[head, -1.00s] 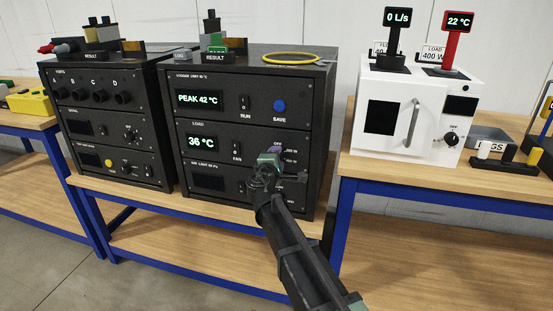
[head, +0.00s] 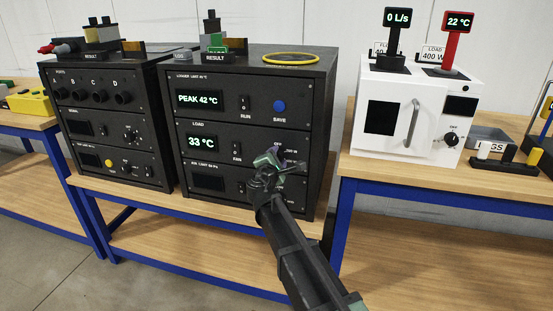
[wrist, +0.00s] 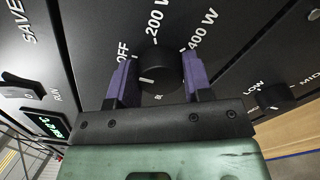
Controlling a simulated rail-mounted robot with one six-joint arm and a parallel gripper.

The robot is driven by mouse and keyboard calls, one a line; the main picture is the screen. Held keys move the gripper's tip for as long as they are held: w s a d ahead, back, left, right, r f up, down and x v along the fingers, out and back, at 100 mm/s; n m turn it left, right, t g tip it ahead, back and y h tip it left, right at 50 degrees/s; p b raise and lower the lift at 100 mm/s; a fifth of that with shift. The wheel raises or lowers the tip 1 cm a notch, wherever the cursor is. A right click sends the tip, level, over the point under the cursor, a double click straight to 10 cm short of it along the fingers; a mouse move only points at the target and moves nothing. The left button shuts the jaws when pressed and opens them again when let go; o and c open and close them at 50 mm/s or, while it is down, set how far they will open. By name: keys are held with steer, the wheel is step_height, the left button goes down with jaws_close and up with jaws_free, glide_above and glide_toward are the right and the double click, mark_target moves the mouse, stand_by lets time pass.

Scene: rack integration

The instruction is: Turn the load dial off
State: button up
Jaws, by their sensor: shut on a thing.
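The load dial (wrist: 161,68) is a round black knob on the middle panel of the black rack unit. In the wrist view the labels OFF, 200 W and 400 W fan around its far side. A short white mark shows on its near left part; I cannot tell for sure which label it points to. My gripper (wrist: 160,82) is shut on the dial, one purple finger on each side. In the head view my gripper (head: 280,156) covers the dial.
A FAN switch (head: 237,148) and blue SAVE button (head: 280,106) are on the same unit. Another small knob (wrist: 272,96) marked LOW and MID is close to the right finger in the wrist view. A white oven-like box (head: 400,112) stands on the right bench.

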steer(key=o, duration=0.9)
steer(key=shift+s, duration=0.1)
steer(key=v, duration=1)
steer(key=shift+s, duration=0.35)
